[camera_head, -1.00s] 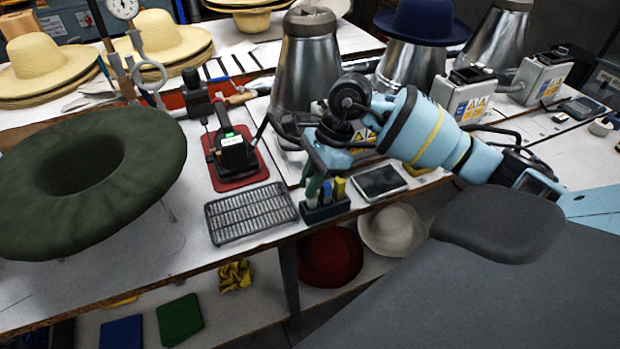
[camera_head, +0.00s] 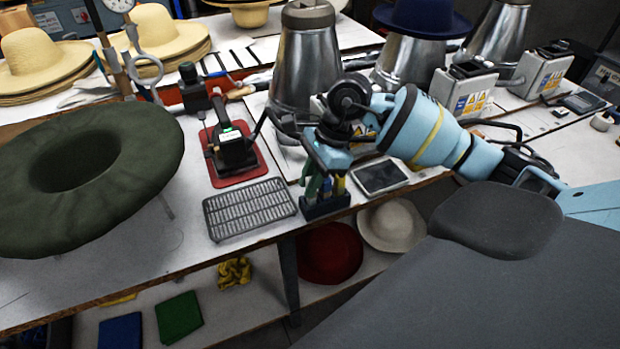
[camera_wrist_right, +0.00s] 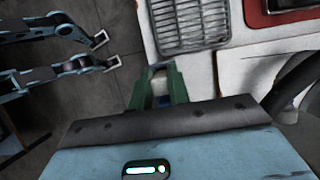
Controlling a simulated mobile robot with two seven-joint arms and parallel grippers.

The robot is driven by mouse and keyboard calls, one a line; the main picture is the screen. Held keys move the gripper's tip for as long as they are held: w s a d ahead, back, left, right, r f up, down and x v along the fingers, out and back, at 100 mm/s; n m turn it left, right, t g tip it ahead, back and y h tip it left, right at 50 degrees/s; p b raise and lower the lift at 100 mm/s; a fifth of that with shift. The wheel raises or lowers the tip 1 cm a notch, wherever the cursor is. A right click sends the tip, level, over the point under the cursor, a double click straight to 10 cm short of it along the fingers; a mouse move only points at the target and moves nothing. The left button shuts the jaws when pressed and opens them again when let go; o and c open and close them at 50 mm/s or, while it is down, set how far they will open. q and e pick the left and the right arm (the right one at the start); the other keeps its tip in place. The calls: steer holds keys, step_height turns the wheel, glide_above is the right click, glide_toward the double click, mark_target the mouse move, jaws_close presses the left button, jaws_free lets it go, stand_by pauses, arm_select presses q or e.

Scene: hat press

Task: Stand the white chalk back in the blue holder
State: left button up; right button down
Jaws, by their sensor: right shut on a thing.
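The small dark blue holder (camera_head: 326,207) stands at the front edge of the bench, with upright coloured sticks, one of them yellow (camera_head: 341,186). My right gripper (camera_head: 322,182) is directly over the holder, pointing down, its fingertips low among the sticks. In the right wrist view its green fingers (camera_wrist_right: 159,88) are shut on a small pale piece, apparently the white chalk (camera_wrist_right: 160,86). The chalk's lower end is hidden, so I cannot tell whether it is inside the holder. My left gripper (camera_wrist_right: 106,50) shows open and empty at the left of the right wrist view.
A grey wire rack (camera_head: 249,209) lies just left of the holder, and a flat tablet-like device (camera_head: 380,177) lies to its right. A black device on a red mat (camera_head: 247,168) and metal cones (camera_head: 305,65) stand behind. A shelf with hats (camera_head: 329,254) is below.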

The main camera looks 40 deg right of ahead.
arm_select(q)
steer(key=shift+w, duration=0.25)
arm_select(e)
steer(key=c, duration=1.3)
jaws_free()
steer(key=shift+o, duration=0.2)
arm_select(q)
steer(key=shift+s, duration=0.15)
arm_select(e)
steer(key=shift+r, duration=0.15)
steer(key=shift+d+r+p, duration=0.15)
steer(key=shift+r+p, duration=0.25)
steer(key=shift+r, duration=0.3)
arm_select(q)
steer(key=shift+t, duration=0.4)
steer(key=w+r+p, duration=0.1)
steer(key=r, duration=0.1)
steer(key=w+r+p, duration=0.1)
steer(key=w+r, duration=0.1)
steer(key=shift+r, duration=0.15)
arm_select(e)
steer(key=v, duration=0.5)
steer(key=shift+a+r, duration=0.25)
steer(key=shift+r, duration=0.2)
